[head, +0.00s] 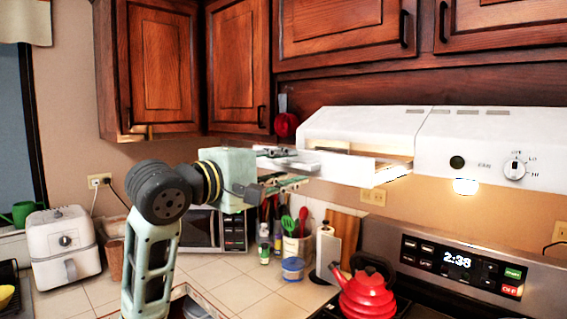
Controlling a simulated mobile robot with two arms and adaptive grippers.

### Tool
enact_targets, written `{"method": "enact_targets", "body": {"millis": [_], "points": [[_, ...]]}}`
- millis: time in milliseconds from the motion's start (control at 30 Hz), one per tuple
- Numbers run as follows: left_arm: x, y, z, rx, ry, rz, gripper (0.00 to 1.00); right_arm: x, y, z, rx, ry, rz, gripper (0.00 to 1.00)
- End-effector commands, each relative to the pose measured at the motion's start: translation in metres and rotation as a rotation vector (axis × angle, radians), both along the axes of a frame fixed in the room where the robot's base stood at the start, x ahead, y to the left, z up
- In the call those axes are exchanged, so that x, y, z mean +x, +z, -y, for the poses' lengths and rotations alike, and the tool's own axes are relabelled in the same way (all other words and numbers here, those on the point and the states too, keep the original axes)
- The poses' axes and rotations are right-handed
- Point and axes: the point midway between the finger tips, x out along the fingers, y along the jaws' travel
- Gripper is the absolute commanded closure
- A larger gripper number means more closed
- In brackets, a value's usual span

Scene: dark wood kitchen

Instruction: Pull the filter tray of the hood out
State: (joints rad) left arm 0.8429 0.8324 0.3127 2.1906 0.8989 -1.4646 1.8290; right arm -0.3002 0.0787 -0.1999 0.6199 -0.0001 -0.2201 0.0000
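The white range hood (450,142) hangs under the upper cabinets at the right. Its filter tray (348,167), a pale drawer-like piece, sticks out from the hood's left section, with a gap behind its front panel. My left gripper (283,169) is at the tray's left end. One finger shows above and one below a white part at that end. The fingers look apart, but whether they press on the tray cannot be told. My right gripper is not in view.
Below are a red kettle (367,293) on the stove, a utensil holder (297,247), a paper towel roll (328,252) and a microwave (203,230). A white air fryer (62,247) stands at the left. Wood cabinets (237,65) hang close above my arm.

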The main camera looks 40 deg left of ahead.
Motion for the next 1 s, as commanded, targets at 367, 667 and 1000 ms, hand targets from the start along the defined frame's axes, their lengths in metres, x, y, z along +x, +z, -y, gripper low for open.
{"method": "enact_targets", "body": {"millis": [367,667,1000], "points": [[0.0001,-0.0004,-0.0002,0.0,0.001,-0.001,0.89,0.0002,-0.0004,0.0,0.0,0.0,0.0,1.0],[0.0,-0.0005,-0.0002,0.001,0.001,-0.001,1.0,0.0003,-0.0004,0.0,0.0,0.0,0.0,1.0],[-0.0017,-0.0008,-0.0005,0.001,0.001,-0.001,1.0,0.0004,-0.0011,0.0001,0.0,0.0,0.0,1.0]]}}
